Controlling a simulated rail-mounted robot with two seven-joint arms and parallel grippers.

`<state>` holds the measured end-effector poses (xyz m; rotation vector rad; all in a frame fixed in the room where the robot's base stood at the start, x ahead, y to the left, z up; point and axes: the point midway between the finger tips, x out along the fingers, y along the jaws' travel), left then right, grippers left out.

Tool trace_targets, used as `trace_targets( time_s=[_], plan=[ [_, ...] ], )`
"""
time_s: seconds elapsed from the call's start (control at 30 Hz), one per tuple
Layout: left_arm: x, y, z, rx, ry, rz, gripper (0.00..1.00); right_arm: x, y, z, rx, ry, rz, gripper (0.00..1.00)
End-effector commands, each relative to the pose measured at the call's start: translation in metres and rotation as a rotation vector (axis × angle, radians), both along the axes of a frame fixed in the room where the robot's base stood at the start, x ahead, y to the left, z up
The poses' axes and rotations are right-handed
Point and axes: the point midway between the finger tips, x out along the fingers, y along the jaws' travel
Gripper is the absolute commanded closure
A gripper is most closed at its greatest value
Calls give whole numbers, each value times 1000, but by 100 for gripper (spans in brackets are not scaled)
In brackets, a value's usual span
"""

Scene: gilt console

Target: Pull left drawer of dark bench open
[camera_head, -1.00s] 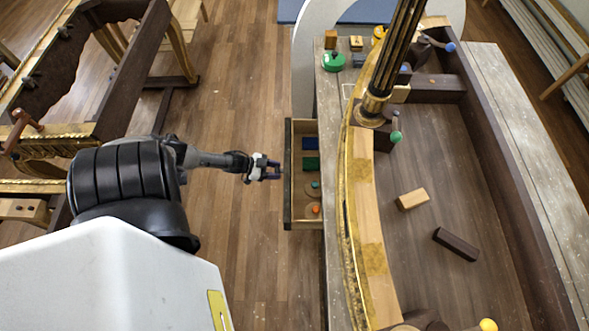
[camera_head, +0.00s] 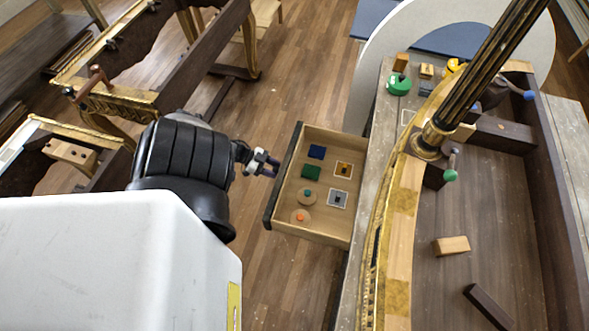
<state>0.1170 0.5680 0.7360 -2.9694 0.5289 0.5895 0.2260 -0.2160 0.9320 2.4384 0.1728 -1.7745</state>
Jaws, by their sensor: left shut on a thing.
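The left drawer (camera_head: 322,214) stands well out from the dark bench (camera_head: 378,160), toward the left in the head view. It has a dark front and a pale wooden inside. It holds a blue block (camera_head: 316,152), a green block (camera_head: 311,172), two round wooden pieces with a green and an orange knob, and two framed tiles. My left gripper (camera_head: 270,166) is at the middle of the drawer front and shut on its handle. The handle itself is mostly hidden between the fingers. My right gripper is not in view.
A gilt frame with a dark fluted column (camera_head: 470,85) lies over the bench. A pale block (camera_head: 452,245) and a dark bar (camera_head: 489,306) are inside the frame. Gilt-and-dark furniture (camera_head: 170,95) stands at upper left. The wooden floor left of the drawer is clear.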

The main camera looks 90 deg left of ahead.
Motion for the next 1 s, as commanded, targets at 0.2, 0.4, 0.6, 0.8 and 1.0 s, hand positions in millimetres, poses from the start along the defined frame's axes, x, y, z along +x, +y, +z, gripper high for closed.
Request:
trace_targets(
  time_s=[0.2,0.4,0.6,0.8,1.0],
  plan=[
    [0,0,1,-1,-2,0,100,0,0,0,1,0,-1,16],
    [0,0,0,0,-1,0,52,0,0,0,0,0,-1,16],
    [-1,0,0,0,0,0,34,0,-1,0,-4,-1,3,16],
    [-1,0,0,0,0,0,34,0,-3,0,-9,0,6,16],
    [-14,5,5,1,4,0,34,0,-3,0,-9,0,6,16]
  ],
)
